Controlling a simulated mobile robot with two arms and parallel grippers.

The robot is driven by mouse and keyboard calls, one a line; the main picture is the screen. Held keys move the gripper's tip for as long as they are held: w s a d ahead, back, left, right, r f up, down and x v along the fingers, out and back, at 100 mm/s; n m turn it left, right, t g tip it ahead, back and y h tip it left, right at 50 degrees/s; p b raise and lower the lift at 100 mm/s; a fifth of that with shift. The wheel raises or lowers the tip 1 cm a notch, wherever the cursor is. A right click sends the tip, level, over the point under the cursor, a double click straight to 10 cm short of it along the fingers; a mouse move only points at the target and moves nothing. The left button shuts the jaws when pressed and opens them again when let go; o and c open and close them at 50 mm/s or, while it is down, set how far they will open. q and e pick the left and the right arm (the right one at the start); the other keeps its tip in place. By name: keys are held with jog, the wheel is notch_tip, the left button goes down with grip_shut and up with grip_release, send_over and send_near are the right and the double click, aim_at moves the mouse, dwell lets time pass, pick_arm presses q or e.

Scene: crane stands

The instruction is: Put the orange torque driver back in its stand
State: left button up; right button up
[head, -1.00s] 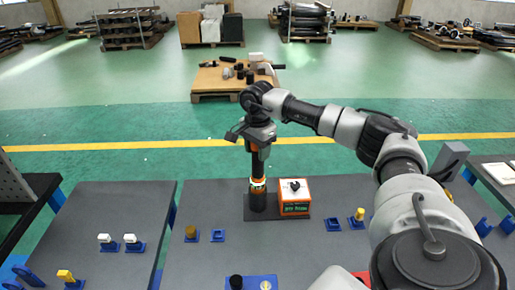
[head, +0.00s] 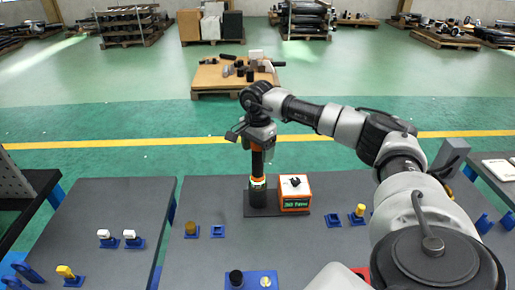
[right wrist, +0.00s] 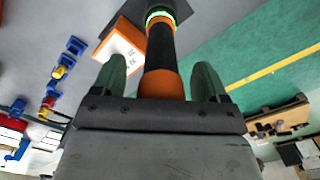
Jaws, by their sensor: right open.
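The torque driver (head: 257,162), black with an orange top, stands upright in its dark stand (head: 258,197) on the middle table. A light green band shows low on it, near the stand. My right gripper (head: 258,141) is above the stand at the driver's top. In the right wrist view the driver (right wrist: 160,55) runs between the two open fingers (right wrist: 160,80), with a gap on each side. My left gripper is not in view.
An orange and white box (head: 294,192) with a small green display stands right beside the driver on the same dark base. Small blue holders (head: 218,231) and a blue tray (head: 250,280) are on the table. Another table (head: 110,210) is at the left.

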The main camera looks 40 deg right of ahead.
jog(key=shift+r+p, duration=1.9)
jog(key=shift+r, duration=0.7)
jog(key=shift+w+r, duration=0.1)
jog(key=shift+r, duration=0.3)
notch_tip(320, 180, up, 10)
jog(key=b, duration=0.2)
